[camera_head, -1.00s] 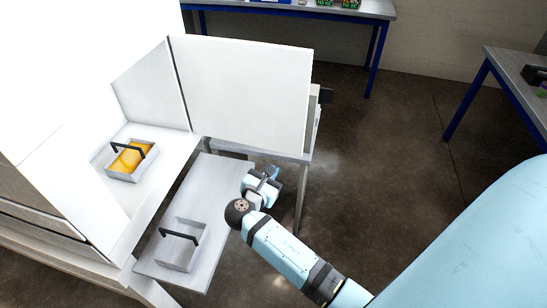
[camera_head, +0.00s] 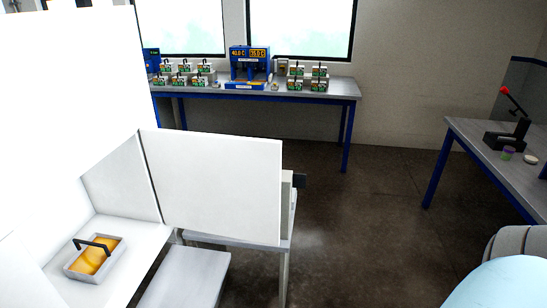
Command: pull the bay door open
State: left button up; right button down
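The white bay door (camera_head: 216,190) stands swung open on the left, its panel facing me. Behind its hinge side is the open white bay, where a grey tray (camera_head: 95,258) with a black handle and orange contents sits on the bay floor. A dark block (camera_head: 299,181) shows just past the door's right edge. Neither gripper is in this view.
A grey shelf (camera_head: 190,278) sits below the bay. A blue-legged bench (camera_head: 300,92) at the back carries a blue machine (camera_head: 250,65) and several small boxes. Another bench (camera_head: 480,140) stands at the right with a red-handled black device (camera_head: 508,130). The floor between is clear.

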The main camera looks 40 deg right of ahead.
aim_at(228, 186)
jog(key=i+l+u, duration=0.35)
jog(key=l, duration=1.55)
jog(key=l+u, duration=0.35)
jog(key=l, duration=1.5)
